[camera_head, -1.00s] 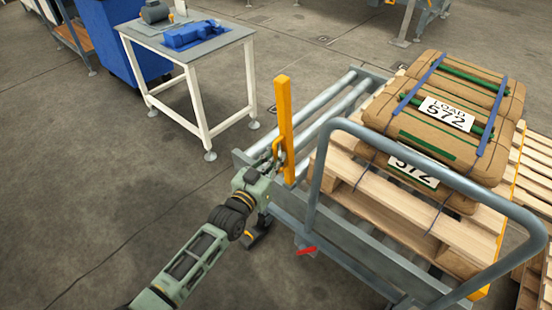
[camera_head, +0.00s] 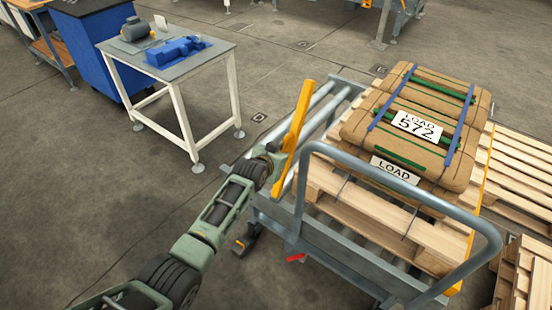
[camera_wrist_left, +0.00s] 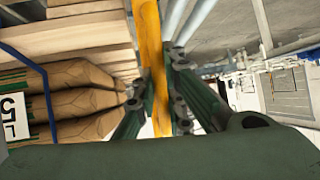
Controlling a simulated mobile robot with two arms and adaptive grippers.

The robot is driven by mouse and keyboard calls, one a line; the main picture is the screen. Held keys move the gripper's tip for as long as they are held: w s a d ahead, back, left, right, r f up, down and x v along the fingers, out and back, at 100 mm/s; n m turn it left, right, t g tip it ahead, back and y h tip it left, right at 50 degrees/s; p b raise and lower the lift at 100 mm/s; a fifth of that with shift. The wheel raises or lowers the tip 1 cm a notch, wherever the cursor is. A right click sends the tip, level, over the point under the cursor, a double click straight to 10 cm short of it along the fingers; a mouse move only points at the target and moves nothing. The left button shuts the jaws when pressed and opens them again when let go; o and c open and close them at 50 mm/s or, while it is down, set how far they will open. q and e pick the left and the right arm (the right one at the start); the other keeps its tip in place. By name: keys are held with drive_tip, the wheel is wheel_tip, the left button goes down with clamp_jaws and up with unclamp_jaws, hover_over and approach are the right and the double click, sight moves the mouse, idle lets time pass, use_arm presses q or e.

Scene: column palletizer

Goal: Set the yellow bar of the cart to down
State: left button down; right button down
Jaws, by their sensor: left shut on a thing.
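My left gripper (camera_head: 277,163) is shut on the bar's lower part, and the arm hides some of the fingers. In the left wrist view the bar (camera_wrist_left: 153,55) runs between the two dark green fingers (camera_wrist_left: 157,103). My right gripper is not in view.
A wooden pallet (camera_head: 355,207) with strapped brown sacks (camera_head: 425,125) sits on the cart. The cart's tubular handle (camera_head: 400,188) rises beside the bar. A small red part (camera_head: 296,258) is low on the frame. A white-legged table (camera_head: 180,110) stands behind; floor at left is clear.

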use_arm(q)
drive_tip(key=shift+w+d+f, duration=0.1)
drive_tip(key=shift+w+d, duration=0.15)
drive_tip(key=shift+w, duration=0.05)
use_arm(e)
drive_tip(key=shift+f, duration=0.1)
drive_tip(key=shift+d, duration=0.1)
use_arm(q)
drive_tip(key=c, duration=2.1)
unclamp_jaws()
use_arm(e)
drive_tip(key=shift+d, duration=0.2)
use_arm(q)
drive_tip(key=v, duration=1.2)
drive_tip(key=shift+r, duration=0.25)
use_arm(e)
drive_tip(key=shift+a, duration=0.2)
use_arm(q)
drive_tip(key=shift+w+d, duration=0.1)
